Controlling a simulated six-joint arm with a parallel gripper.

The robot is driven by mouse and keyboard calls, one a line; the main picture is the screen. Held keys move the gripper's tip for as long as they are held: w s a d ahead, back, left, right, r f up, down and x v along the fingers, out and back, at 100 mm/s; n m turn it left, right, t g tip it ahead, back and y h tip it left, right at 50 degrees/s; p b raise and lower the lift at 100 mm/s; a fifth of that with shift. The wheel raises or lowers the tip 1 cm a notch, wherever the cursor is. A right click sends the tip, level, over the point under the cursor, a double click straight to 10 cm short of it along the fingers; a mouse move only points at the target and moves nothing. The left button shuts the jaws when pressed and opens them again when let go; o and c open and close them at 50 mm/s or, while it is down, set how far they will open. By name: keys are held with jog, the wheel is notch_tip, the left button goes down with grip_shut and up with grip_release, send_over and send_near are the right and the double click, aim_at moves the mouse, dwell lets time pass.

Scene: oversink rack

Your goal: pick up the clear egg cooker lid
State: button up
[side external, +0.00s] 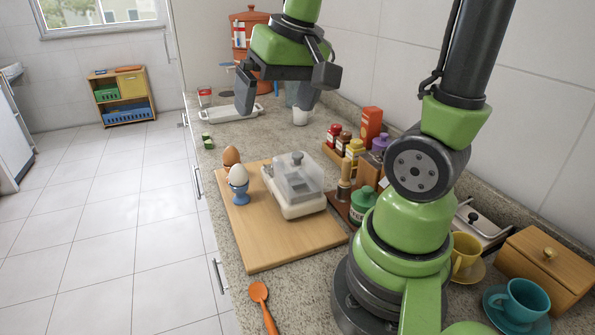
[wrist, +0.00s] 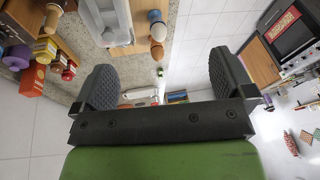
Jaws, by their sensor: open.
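The clear egg cooker lid (side external: 298,174) is a see-through box with a dark grey knob on top. It sits on the white egg cooker base (side external: 296,205) on a wooden board (side external: 285,250) in the side external view. In the wrist view the cooker (wrist: 112,24) shows at the top edge, partly cut off. My gripper (side external: 277,100) is open and empty, up above the counter and farther back than the lid. Its two fingers are wide apart in the wrist view (wrist: 160,85).
Two eggs in cups, one white in a blue cup (side external: 239,186), stand left of the cooker. Spice jars (side external: 345,142), a green-lidded jar (side external: 363,203) and an orange box (side external: 371,125) stand to its right. A white tray (side external: 230,113) lies behind. An orange spoon (side external: 260,298) lies in front.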

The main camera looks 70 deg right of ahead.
aim_at(299, 162)
jog(key=d+f+g, duration=0.1)
jog(key=d+f, duration=0.1)
jog(key=d, duration=0.1)
jog(key=d+f+m+g, duration=0.1)
jog(key=d+f, duration=0.2)
jog(key=d+f+m+g, duration=0.1)
jog(key=d+f, duration=0.2)
jog(key=d, duration=0.1)
jog(key=shift+w+d+f, duration=0.1)
jog(key=shift+w+f, duration=0.15)
jog(key=shift+w, duration=0.05)
jog(key=shift+g, duration=0.3)
notch_tip(299, 162, down, 4)
jog(key=shift+d+f, duration=0.15)
jog(key=shift+f, duration=2.95)
jog(key=c, duration=0.7)
